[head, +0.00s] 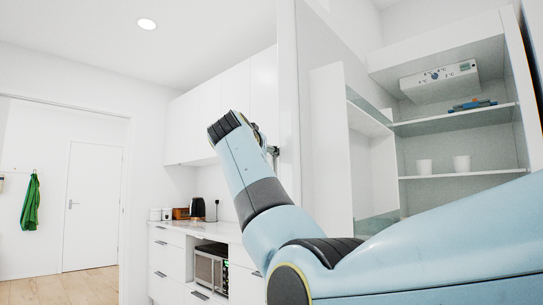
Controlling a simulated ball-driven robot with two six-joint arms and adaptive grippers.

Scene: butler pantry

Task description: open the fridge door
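The fridge (459,133) stands at the right of the head view with its inside showing. Its door (329,140) stands open, swung out to the left, with door shelves on its inner face. My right arm comes in from the lower right and crosses in front of the fridge and the door. Its wrist is raised beside the door's left edge. Only a small dark part of my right gripper (272,150) shows behind the wrist, close to that edge. Its fingers and any contact with the door or a handle are hidden. My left gripper is not in view.
Open floor (70,287) lies at the far left.

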